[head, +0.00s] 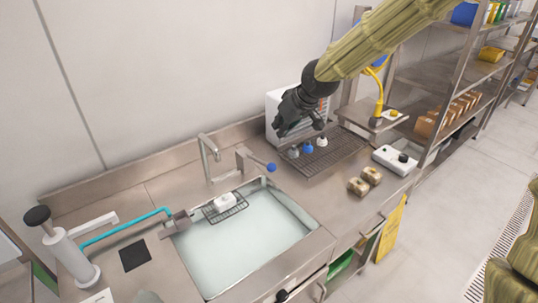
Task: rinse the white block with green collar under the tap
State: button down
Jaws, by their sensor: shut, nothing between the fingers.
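A small white block (225,201) sits on a wire rack (239,209) at the back edge of the sink (245,245). I cannot make out a green collar on it. The tap (208,158) stands behind the sink, its spout above and a little left of the block. A lever with a blue knob (271,167) is to the tap's right. My black gripper (284,126) is in the air to the right of the tap, near the grate, shut and empty. It is apart from the block and the tap.
A drain grate (334,155) right of the sink holds small grey, blue and white pieces (308,147). Two brownish blocks (364,182) and a white box (394,160) stand on the right counter. A blue hose (125,229) and a pump-like cylinder (68,250) are at left.

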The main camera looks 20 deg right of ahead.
jog(key=shift+d, duration=0.15)
jog(key=shift+f, duration=0.15)
jog(key=p+x, duration=0.3)
jog(key=x, duration=0.7)
jog(key=f, duration=0.1)
jog(key=f+p, duration=0.1)
jog(key=shift+s+f+p, duration=0.3)
jog(key=shift+s+f, duration=0.1)
jog(key=shift+f, duration=0.45)
jog(key=shift+f, duration=0.15)
